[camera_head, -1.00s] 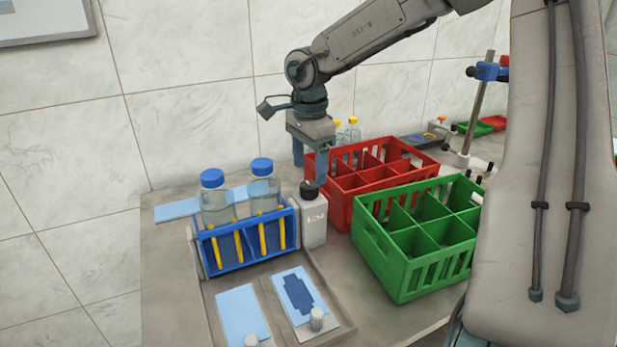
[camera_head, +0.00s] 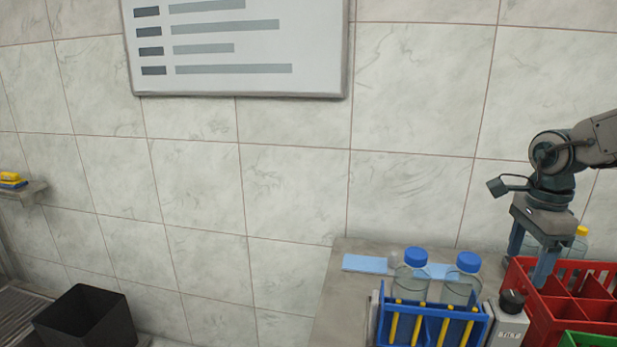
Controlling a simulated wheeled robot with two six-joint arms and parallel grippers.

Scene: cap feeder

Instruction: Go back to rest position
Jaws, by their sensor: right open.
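My right gripper (camera_head: 530,262) hangs with its fingers pointing down at the right side of the head view. It is open, with nothing seen between its fingers. It is above the back of the bench, by the left end of the red crate (camera_head: 545,318) and near the white bottle with a black cap (camera_head: 509,325). My left gripper is out of view.
A blue rack (camera_head: 432,325) with yellow tubes stands before two blue-capped bottles (camera_head: 414,268) on the bench (camera_head: 335,305). A green crate (camera_head: 588,339) shows at the lower right edge. A black bin (camera_head: 85,318) and a wall shelf (camera_head: 30,192) are at left.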

